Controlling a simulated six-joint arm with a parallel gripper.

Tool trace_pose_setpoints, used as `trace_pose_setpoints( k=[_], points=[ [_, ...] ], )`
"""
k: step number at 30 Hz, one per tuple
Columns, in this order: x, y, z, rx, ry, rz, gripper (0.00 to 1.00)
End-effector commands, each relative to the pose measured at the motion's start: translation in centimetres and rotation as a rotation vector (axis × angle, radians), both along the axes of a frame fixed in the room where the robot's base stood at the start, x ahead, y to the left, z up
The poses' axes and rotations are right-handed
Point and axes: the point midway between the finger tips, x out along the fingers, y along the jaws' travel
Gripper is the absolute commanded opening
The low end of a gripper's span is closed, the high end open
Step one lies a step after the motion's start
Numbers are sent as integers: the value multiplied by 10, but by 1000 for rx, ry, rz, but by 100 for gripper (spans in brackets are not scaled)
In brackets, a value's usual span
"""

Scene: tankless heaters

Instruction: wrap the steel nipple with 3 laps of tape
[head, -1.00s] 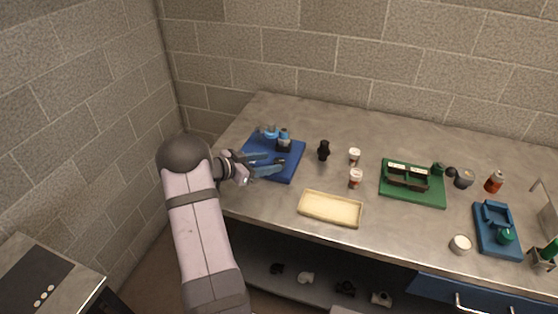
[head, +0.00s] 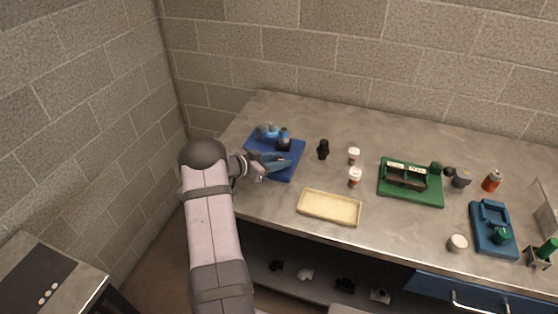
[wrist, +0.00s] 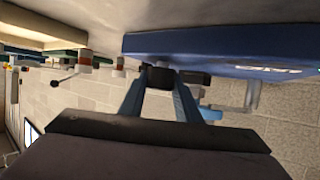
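My gripper (head: 280,162) reaches from the left over the front of the blue tray (head: 293,174). In the wrist view its two blue fingers (wrist: 160,92) stand apart, with a dark block-like piece (wrist: 160,78) between or just beyond their tips. I cannot tell whether they grip it. Blue and dark fittings (head: 284,140) stand at the tray's back. I cannot pick out the steel nipple or any tape for certain. A round white-topped piece (head: 458,243) lies at the right; I cannot tell what it is.
A black fitting (head: 323,150) and two white-capped bottles (head: 354,155) stand right of the tray. A cream tray (head: 329,207) lies at the front. A green tray (head: 410,194), a red bottle (head: 491,181) and a blue holder (head: 493,232) are farther right. The bench between them is partly clear.

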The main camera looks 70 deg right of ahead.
Motion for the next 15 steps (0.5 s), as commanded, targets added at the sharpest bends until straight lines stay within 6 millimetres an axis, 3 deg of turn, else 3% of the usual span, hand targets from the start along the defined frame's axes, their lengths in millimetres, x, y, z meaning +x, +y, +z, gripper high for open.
trace_pose_setpoints(
  k=[7, 15],
  points=[
    [0, -1, 0, -4, 0, -23, 8],
    [0, -3, -1, -11, 0, -161, 8]
  ],
)
